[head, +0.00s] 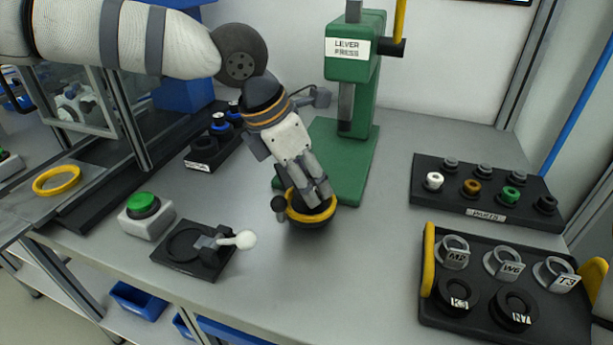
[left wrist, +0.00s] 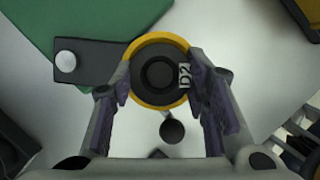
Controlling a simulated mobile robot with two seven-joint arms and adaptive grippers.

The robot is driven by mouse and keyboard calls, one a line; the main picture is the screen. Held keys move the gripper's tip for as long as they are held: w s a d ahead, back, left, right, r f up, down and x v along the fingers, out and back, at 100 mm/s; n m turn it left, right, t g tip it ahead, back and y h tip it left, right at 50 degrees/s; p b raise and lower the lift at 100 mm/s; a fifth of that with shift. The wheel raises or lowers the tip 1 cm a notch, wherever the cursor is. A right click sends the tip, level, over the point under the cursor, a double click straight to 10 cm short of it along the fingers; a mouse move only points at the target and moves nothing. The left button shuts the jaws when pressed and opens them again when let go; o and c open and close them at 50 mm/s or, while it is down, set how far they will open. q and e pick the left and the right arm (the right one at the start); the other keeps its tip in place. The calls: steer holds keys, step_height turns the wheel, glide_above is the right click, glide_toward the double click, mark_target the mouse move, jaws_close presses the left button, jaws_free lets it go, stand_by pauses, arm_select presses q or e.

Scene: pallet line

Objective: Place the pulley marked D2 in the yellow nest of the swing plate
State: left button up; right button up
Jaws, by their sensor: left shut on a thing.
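The pulley marked D2 (left wrist: 158,75) is a dark disc with a central hub and a white label, seen from above in the left wrist view. The yellow nest (left wrist: 134,91) rings it there, at the end of the dark arm of the swing plate (left wrist: 98,62). In the head view the nest (head: 296,214) stands in front of the green press. My left gripper (head: 315,200) points down into it, hiding the pulley. In the left wrist view my left gripper (left wrist: 160,78) is shut on the pulley, fingers on opposite sides. Whether the pulley rests on the nest floor cannot be told.
The green lever press (head: 350,125) rises right behind my left gripper. A black clamp fixture (head: 180,262) and green button (head: 143,204) stand left. Bare bench lies between.

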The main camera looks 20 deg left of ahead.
arm_select(q)
steer(key=shift+f, duration=0.6)
steer(key=o, duration=1.2)
steer(key=shift+o, duration=0.2)
steer(key=shift+r, duration=0.1)
steer(key=v, duration=1.3)
steer(key=shift+d, duration=0.2)
